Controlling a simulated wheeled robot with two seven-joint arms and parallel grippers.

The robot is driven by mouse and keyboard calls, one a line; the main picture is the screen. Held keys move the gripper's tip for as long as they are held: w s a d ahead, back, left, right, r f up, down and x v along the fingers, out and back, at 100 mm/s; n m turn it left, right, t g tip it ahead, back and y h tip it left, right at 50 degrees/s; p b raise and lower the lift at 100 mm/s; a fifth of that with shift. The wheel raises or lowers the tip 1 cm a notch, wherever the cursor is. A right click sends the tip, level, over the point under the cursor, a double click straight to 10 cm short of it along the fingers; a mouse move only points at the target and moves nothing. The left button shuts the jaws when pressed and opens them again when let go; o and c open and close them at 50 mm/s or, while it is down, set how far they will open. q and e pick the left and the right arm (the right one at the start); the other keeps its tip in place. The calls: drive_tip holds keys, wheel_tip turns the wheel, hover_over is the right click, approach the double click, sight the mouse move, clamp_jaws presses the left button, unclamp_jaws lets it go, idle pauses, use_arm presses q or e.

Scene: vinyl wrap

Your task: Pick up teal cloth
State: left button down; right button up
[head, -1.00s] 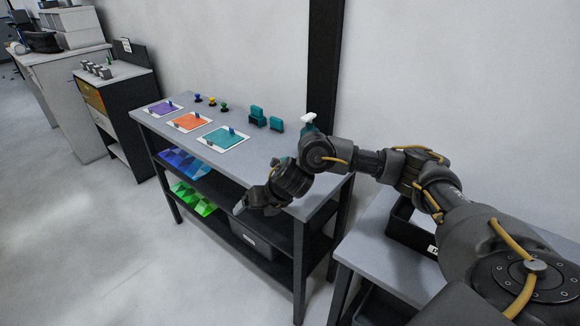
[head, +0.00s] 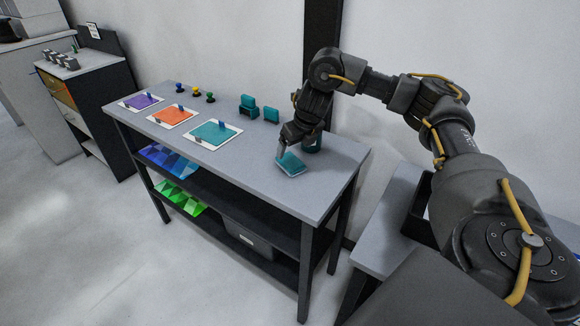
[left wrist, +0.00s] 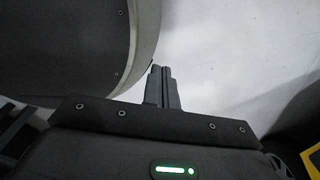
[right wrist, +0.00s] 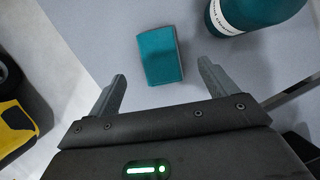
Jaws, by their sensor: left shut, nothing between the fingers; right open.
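The teal cloth (head: 290,163) is a small flat folded piece lying on the grey table near its front right. In the right wrist view the cloth (right wrist: 160,58) lies just ahead of the fingers, roughly centred between them. My right gripper (right wrist: 162,72) is open and empty, pointing down. In the head view the right gripper (head: 283,153) is beside and over the cloth, partly in front of it; contact cannot be told. My left gripper (left wrist: 161,70) is shut and empty in the left wrist view, far from the cloth, and is not in the head view.
A teal bottle (right wrist: 255,14) with a white label stands close to the cloth's right. Purple (head: 142,101), orange (head: 173,116) and teal (head: 215,134) sheets lie at the left. Teal blocks (head: 249,107) and small knobs stand at the back. The front table edge is near the cloth.

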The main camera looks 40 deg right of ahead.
sight(290, 159)
drive_tip(key=shift+x, duration=0.8)
drive_tip(key=shift+w+a+f, duration=0.1)
drive_tip(key=shift+a, duration=0.05)
drive_tip(key=x, duration=0.4)
drive_tip(key=shift+w+d+f, duration=0.1)
drive_tip(key=shift+d, duration=0.1)
drive_tip(key=shift+w+f, duration=0.1)
drive_tip(key=shift+f, duration=0.15)
use_arm(q)
drive_tip(key=shift+w+f, duration=0.45)
drive_tip(key=shift+w, duration=0.3)
drive_tip(key=shift+w+b, duration=0.2)
drive_tip(key=shift+b, duration=0.1)
use_arm(e)
drive_tip(key=shift+f, duration=0.25)
drive_tip(key=c, duration=1.1)
